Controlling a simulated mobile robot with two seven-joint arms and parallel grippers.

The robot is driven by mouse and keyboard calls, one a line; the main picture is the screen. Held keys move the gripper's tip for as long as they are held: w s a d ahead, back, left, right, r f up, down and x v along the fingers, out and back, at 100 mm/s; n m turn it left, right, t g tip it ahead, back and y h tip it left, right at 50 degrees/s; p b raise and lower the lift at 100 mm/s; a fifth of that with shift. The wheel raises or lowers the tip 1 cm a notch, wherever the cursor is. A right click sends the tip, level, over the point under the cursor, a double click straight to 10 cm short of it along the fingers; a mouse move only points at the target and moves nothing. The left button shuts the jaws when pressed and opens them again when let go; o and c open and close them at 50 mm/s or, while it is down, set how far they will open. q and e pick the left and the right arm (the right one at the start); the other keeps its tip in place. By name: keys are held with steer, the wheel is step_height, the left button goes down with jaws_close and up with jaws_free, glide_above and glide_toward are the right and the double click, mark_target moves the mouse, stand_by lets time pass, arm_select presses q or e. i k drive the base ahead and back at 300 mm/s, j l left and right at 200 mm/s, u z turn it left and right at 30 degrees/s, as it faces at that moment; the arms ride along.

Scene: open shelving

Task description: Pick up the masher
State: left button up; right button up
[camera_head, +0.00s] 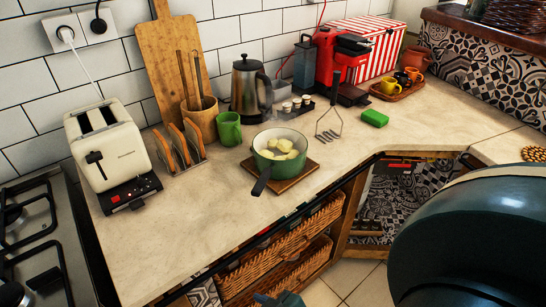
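The masher (330,122) is on the beige counter, to the right of and behind the green pot. Neither gripper can be made out in this view. A small teal part at the bottom edge and a large dark curved part at the lower right look like my own body.
The green pot (279,163) with pale food sits on a wooden board (297,179), its dark handle toward me. A green sponge (374,118) is right of the masher. A red coffee machine (325,62) stands behind. The counter (420,120) is clear at right.

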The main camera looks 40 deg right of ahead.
mark_target(337, 74)
steer(key=z, duration=1.55)
